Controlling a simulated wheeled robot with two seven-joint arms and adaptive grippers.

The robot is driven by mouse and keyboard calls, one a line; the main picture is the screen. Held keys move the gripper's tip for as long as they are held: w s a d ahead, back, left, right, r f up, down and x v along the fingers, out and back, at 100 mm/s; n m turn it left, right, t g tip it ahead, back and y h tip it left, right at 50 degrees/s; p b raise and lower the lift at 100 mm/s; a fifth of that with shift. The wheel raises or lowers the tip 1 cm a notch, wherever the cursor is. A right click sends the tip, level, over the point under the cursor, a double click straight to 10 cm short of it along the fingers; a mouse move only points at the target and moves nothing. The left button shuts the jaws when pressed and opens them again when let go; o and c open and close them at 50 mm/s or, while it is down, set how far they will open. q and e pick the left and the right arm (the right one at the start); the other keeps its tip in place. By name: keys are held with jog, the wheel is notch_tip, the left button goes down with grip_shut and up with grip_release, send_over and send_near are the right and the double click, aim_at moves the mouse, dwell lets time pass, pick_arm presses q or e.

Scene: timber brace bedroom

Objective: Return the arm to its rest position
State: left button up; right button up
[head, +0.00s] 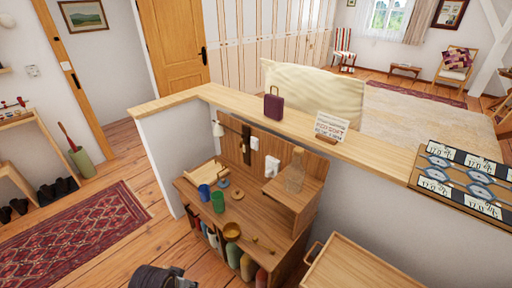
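A dark grey rounded part of my own arm shows at the bottom edge, left of centre, in the head view. It is cut off by the frame, and no fingertips show on it. I cannot tell from this view whether anything is held. Neither gripper can be made out.
A wooden desk (258,212) bears blue and green cups, a bowl and a glass bottle (295,172). Behind it, a wood-topped half wall (240,101) carries a purple bag-shaped box (273,105) and a sign (330,127). A wooden cart (352,268) stands at bottom right. Left floor holds a red rug (75,240).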

pick_arm(q)
jog(key=s+f+g, duration=0.1)
jog(key=s+f, duration=0.1)
jog(key=f, duration=1.3)
jog(key=s+f, duration=0.3)
jog(key=f, duration=1.3)
jog(key=s+a+f, duration=0.2)
jog(key=s+f, duration=0.6)
jog(key=s, duration=0.2)
jog(key=s+a+f+g, duration=0.1)
jog(key=s+a+f, duration=0.1)
jog(key=s+f, duration=0.7)
jog(key=shift+s+a+f, duration=0.15)
jog(key=shift+s+f, duration=0.05)
jog(key=shift+s, duration=0.8)
